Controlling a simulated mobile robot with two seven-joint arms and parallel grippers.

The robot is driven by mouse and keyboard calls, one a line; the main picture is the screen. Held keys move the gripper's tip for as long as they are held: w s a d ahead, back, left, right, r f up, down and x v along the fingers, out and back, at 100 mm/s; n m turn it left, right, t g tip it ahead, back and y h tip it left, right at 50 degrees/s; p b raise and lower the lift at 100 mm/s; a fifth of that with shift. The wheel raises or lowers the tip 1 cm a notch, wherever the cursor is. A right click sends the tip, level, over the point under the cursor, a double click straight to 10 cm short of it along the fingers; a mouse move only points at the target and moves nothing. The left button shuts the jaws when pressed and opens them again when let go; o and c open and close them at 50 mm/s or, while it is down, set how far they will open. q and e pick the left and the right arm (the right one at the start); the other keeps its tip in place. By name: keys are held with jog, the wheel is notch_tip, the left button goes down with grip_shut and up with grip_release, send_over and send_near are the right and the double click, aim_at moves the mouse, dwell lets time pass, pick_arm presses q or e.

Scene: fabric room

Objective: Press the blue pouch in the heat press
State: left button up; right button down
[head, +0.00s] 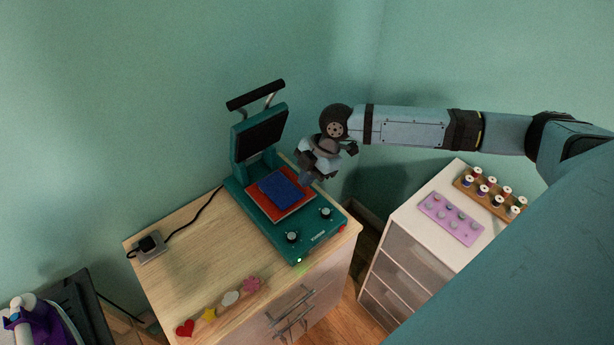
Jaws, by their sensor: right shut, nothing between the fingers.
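The teal heat press (249,217) stands on a wooden cabinet with its lid (260,135) raised and its black handle (256,94) up at the back. The blue pouch (281,188) lies flat on the press's red pad (292,210). My right gripper (308,180) is shut and empty, pointing down just right of the pouch. Whether its fingertips touch the pouch or pad I cannot tell. My left gripper is not in view.
A power socket with a black plug (149,245) sits on the left of the cabinet top. Several felt shapes (230,297) lie along its front edge. A white drawer unit (403,214) at right holds a purple tray (451,218) and a spool rack (490,192).

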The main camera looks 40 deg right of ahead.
dwell(0.4)
jog(key=c, duration=0.9)
grip_release()
jog(key=shift+c, duration=0.2)
jog(key=shift+r, duration=0.1)
jog(key=b+v, duration=0.1)
jog(key=v, duration=1.2)
jog(key=shift+d+r+b, duration=0.2)
jog(key=shift+r+b, duration=0.05)
jog(key=shift+b, duration=0.15)
